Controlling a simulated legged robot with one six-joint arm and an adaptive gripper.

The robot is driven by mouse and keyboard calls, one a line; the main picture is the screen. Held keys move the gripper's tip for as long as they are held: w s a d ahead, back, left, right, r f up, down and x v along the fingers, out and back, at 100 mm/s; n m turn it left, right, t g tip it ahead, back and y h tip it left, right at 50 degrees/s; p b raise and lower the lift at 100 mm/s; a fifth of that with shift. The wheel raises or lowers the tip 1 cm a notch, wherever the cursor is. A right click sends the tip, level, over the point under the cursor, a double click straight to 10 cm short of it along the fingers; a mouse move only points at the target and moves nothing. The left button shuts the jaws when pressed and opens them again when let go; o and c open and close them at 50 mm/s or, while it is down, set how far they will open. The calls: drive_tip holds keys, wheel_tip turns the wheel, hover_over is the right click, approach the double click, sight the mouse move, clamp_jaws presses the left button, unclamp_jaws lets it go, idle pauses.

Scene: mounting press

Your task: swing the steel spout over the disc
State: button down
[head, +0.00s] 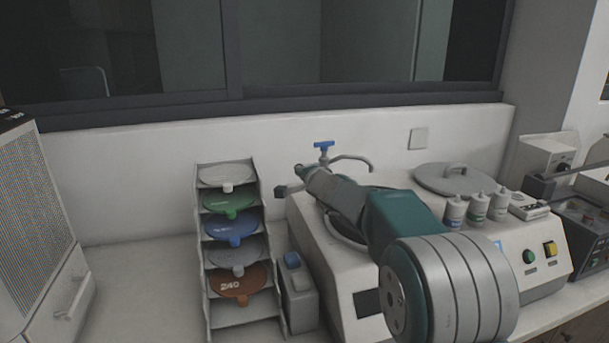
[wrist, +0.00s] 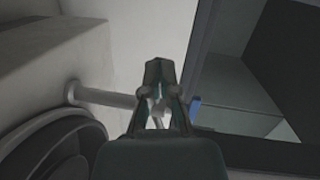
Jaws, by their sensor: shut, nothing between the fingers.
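The steel spout (head: 350,158) is a curved tube on a post with a blue tap handle (head: 323,145) behind the machine. In the head view it reaches right, its bent tip over the machine's back edge. The wrist view shows the spout (wrist: 100,97) running left from behind my fingers, with the blue handle (wrist: 196,108) just right of them. The disc (wrist: 45,150), round with a dark rim, is at lower left there; my arm mostly covers it in the head view. My gripper (wrist: 158,68) is shut and empty, overlapping the spout in the picture; I cannot tell whether they touch.
A rack (head: 203,270) of coloured discs stands left of the machine (head: 365,275), with a small grey box (head: 297,290) between. A round lid (head: 455,178) and several bottles (head: 478,205) sit on the machine's right side. The wall and window are close behind the spout.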

drive_tip(key=shift+w+a, duration=0.45)
drive_tip(key=shift+w, duration=0.2)
drive_tip(key=shift+w+a, duration=0.45)
drive_tip(key=shift+w, duration=0.15)
drive_tip(key=shift+d, duration=0.15)
